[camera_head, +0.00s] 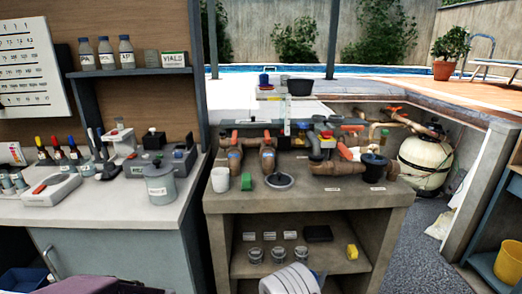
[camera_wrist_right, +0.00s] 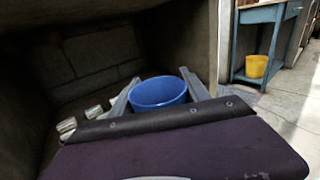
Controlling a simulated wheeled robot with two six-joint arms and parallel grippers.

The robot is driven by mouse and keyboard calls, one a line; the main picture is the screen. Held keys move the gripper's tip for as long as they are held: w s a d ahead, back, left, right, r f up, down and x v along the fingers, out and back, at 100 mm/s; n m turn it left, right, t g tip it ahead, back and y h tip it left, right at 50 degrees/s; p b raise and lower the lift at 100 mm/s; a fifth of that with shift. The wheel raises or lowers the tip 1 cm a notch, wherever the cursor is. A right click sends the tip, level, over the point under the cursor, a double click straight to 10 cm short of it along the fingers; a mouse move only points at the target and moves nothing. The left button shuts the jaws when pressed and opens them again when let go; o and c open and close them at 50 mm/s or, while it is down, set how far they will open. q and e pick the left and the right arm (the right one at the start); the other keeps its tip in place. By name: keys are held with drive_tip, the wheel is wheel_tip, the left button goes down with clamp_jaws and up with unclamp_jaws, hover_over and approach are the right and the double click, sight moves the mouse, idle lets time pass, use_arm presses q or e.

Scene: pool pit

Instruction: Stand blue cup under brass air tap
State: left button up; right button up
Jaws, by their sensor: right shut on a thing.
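The blue cup (camera_wrist_right: 158,94) is in the right wrist view, between the two grey fingers of my right gripper (camera_wrist_right: 157,86). That gripper is shut on it, and the cup's open rim shows. In the head view my right arm is at the bottom centre, in front of the bench's lower shelf. It largely hides the gripper and cup there. Bronze-coloured pipe fittings with red handles (camera_head: 267,155) stand on the bench (camera_head: 320,196). I cannot tell which part is the brass air tap. My left gripper is not in view.
A white cup (camera_head: 220,179), a green block (camera_head: 246,181) and a grey ring (camera_head: 280,181) sit near the bench's front. The lower shelf (camera_head: 290,264) holds jars and a yellow item (camera_head: 352,252). A yellow bucket (camera_head: 509,263) stands on the blue rack at right.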

wheel_tip(320, 180, up, 23)
drive_tip(key=p, duration=2.1)
drive_tip(key=s+a+f+y, duration=0.1)
drive_tip(key=s+a+f, duration=0.3)
drive_tip(key=s+a, duration=0.15)
drive_tip(key=s+d+m+g+h, duration=0.3)
drive_tip(key=s+d, duration=0.4)
drive_tip(key=s, duration=0.3)
drive_tip(key=shift+s+d+r+m+g+h, duration=0.25)
drive_tip(key=shift+s+g+h, duration=0.2)
drive_tip(key=shift+h, duration=0.65)
drive_tip(key=shift+d, duration=0.1)
